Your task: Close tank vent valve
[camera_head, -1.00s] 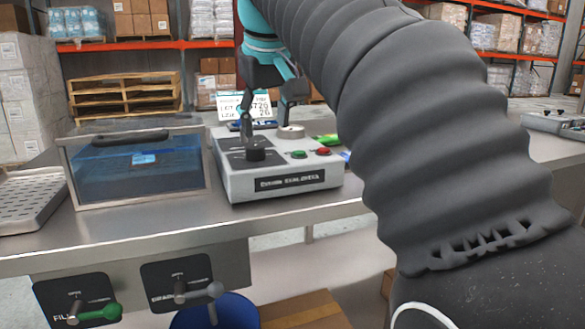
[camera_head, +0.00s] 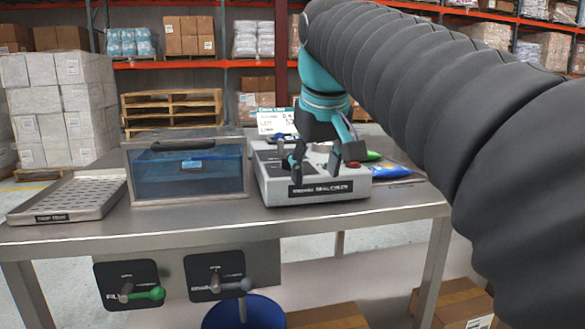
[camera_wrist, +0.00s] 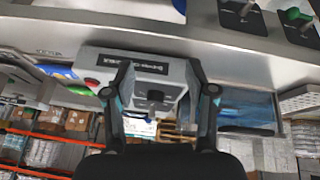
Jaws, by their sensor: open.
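A clear tank (camera_head: 188,185) of blue liquid with a black handle on its lid stands on the steel table. On the front panel below are a green-handled valve (camera_head: 150,293) labelled like "FILL" and a grey-handled valve (camera_head: 236,286) labelled like "DRAIN". I cannot read any label saying vent. Both valves also show at the top of the wrist view, the green handle (camera_wrist: 297,16) right of the grey-handled valve (camera_wrist: 243,10). My gripper (camera_head: 313,165) is open and empty, over or in front of the control box (camera_head: 272,190). In the wrist view my gripper (camera_wrist: 160,68) frames the box and its black knob (camera_wrist: 155,96).
A perforated steel tray (camera_head: 75,197) sits left of the tank. Blue and green packets (camera_head: 390,171) lie right of the box. A blue bucket (camera_head: 260,312) and cardboard boxes (camera_head: 455,303) stand under the table (camera_head: 405,205). Shelving and pallets are behind.

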